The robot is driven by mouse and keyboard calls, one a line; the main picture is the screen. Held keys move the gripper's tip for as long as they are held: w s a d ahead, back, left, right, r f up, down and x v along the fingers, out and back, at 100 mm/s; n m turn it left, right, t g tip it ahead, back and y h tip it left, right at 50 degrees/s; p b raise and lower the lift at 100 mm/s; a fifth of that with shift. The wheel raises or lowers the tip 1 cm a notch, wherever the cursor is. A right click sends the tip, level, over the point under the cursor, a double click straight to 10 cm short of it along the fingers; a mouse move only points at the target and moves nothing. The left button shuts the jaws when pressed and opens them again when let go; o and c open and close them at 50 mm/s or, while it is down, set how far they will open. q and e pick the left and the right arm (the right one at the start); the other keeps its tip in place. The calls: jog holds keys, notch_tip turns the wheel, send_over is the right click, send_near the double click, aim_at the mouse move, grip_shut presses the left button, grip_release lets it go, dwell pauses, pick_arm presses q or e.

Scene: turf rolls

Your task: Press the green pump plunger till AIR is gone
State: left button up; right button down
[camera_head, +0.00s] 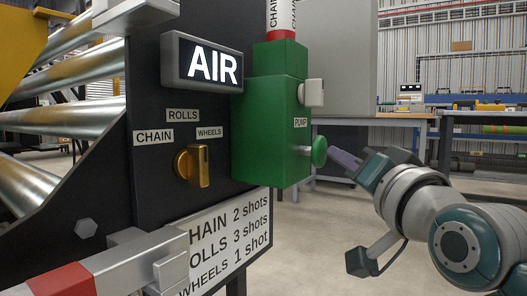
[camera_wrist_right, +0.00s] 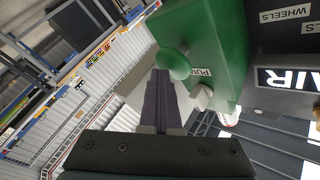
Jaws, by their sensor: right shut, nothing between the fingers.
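The green pump box (camera_head: 270,130) is fixed to the black panel in the head view. Its round green plunger (camera_head: 319,151) sticks out on the right side, next to the PUMP label. The AIR sign (camera_head: 203,64) is lit white on the panel. My right gripper (camera_head: 338,157) is shut and empty, its fingertips just right of the plunger. In the right wrist view the plunger (camera_wrist_right: 173,64) lies just beyond the tips of the shut fingers (camera_wrist_right: 160,76); I cannot tell whether they touch. My left gripper is not in view.
A brass selector knob (camera_head: 193,166) sits under the ROLLS label, between CHAIN and WHEELS. A white sign (camera_head: 226,239) lists shots for each. Metal rollers (camera_head: 70,85) stand at left. A workbench (camera_head: 400,113) is behind; the floor below the pump is clear.

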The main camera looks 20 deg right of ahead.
jog(key=shift+w+a+f, duration=0.1)
jog(key=shift+w+a, duration=0.35)
dwell(0.6)
jog(key=shift+s+d+p, duration=1)
jog(key=shift+s+p, duration=0.2)
jog(key=shift+s, duration=0.05)
